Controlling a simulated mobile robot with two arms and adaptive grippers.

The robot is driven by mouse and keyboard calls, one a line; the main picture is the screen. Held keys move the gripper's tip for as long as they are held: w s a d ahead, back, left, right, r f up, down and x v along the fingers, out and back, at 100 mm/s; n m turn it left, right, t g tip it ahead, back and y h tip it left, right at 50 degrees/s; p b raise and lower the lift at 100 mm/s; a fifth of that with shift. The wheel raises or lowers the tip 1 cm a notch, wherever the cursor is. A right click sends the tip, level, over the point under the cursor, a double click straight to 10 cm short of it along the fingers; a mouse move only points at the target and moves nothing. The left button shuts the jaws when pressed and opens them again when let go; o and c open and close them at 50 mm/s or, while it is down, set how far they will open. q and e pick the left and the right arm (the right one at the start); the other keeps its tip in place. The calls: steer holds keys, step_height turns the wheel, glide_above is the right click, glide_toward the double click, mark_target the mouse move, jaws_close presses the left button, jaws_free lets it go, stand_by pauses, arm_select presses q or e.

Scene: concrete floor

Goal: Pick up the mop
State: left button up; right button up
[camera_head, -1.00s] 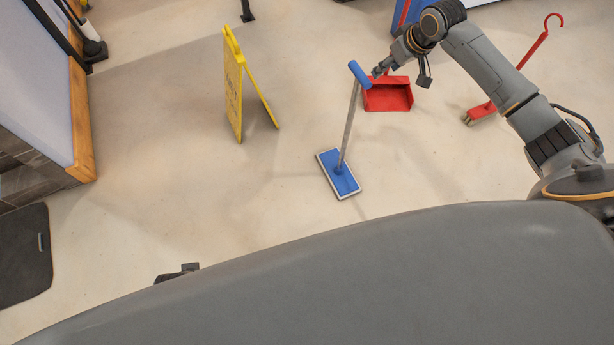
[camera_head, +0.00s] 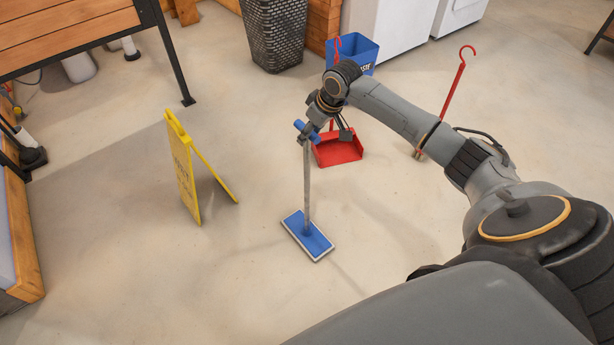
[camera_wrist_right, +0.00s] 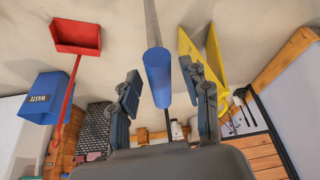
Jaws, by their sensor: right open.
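The mop stands on the floor with a flat blue head (camera_head: 307,237), a grey pole (camera_head: 307,185) and a blue top grip (camera_head: 301,127). My right gripper (camera_head: 309,134) is at the top grip in the head view and partly covers it. In the right wrist view the blue grip (camera_wrist_right: 157,76) lies between the two spread fingers of my right gripper (camera_wrist_right: 161,78). Gaps show on both sides of the grip, so the fingers are open around it. My left gripper is not in view.
A yellow floor sign (camera_head: 184,170) stands left of the mop. A red dustpan (camera_head: 338,149) and a blue waste bin (camera_head: 353,52) are behind my right gripper. A red-handled broom (camera_head: 453,95) stands to the right. Floor around the mop head is clear.

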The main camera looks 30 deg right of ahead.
steer(key=shift+b+x, duration=0.4)
steer(key=shift+x, duration=0.7)
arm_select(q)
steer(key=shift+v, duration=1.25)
arm_select(e)
steer(key=shift+x, duration=1)
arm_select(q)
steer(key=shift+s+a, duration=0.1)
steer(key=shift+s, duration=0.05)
arm_select(e)
steer(key=shift+d, duration=0.15)
jaws_close()
steer(key=shift+r, duration=0.1)
